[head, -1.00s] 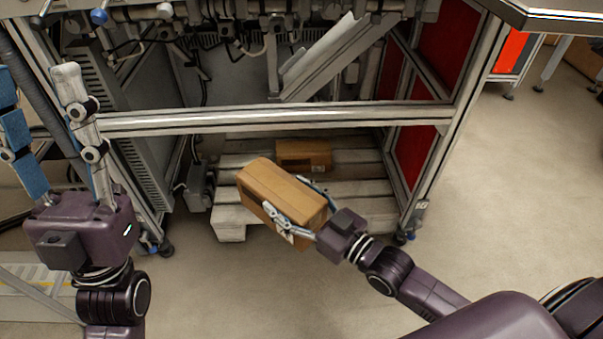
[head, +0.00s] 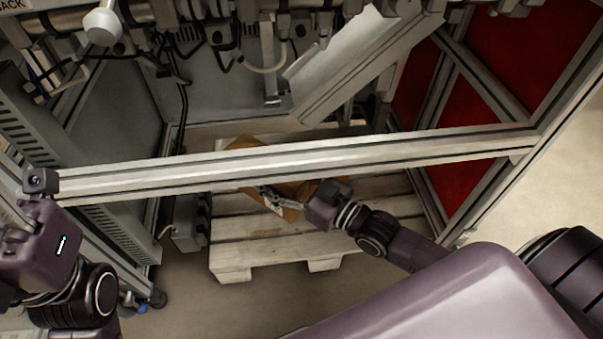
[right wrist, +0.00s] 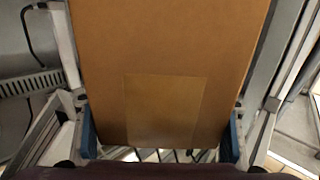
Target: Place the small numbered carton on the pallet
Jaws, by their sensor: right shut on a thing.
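My right gripper (head: 287,198) is shut on a brown cardboard carton (head: 300,189). The carton is tilted over the pallet (head: 262,255), behind and partly hidden by the frame's crossbar. I cannot tell whether it touches the pallet. In the right wrist view the carton (right wrist: 170,45) fills the middle, with a strip of tape on its face and the blue fingers (right wrist: 161,138) at its two sides. No number is readable. My left gripper (head: 38,240) is at the left edge, away from the carton; its fingers are not clearly visible.
A metal crossbar (head: 160,180) runs across in front of the pallet, close above my right gripper. Red panels (head: 455,185) and posts bound the right side. A grey box (head: 188,225) stands left of the pallet. Cables hang above. The pallet's front slats are bare.

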